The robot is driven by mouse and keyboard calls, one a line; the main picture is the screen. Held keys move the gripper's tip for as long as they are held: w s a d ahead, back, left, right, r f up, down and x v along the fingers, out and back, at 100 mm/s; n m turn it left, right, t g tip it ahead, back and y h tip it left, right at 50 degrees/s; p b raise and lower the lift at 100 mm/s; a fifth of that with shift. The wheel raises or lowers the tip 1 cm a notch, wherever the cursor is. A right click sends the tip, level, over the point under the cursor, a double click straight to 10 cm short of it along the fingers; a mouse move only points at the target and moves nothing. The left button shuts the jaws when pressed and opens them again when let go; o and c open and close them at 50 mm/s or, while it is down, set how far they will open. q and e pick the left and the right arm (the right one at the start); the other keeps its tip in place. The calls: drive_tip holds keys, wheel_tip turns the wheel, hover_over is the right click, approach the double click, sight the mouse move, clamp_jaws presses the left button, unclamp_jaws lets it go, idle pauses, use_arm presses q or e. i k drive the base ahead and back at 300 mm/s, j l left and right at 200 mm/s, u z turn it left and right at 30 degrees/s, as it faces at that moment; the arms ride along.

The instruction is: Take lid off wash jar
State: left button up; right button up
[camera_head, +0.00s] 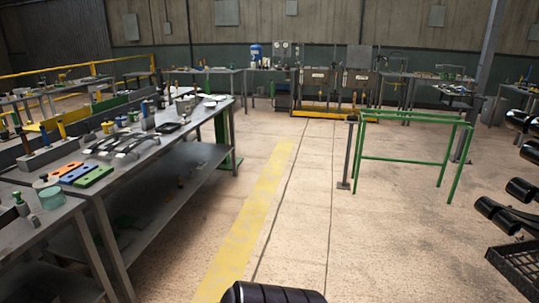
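No jar in view can be surely named as the wash jar. A small teal round container (52,197) stands on the near left table; I cannot tell whether its top is a lid. A small dark green bottle-like item (21,205) stands beside it. A blue-and-white container (256,53) stands far off at the back wall, too small to make out. Neither of my grippers is in view.
A long grey workbench (190,143) with tools and coloured blocks runs along the left. A green frame (405,160) stands at right, with a dark post beside it. Black cylindrical parts (522,191) and a black crate (517,265) are at the right edge. The middle floor is clear.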

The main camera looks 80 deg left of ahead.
sight(45, 181)
drive_tip(key=u, duration=4.25)
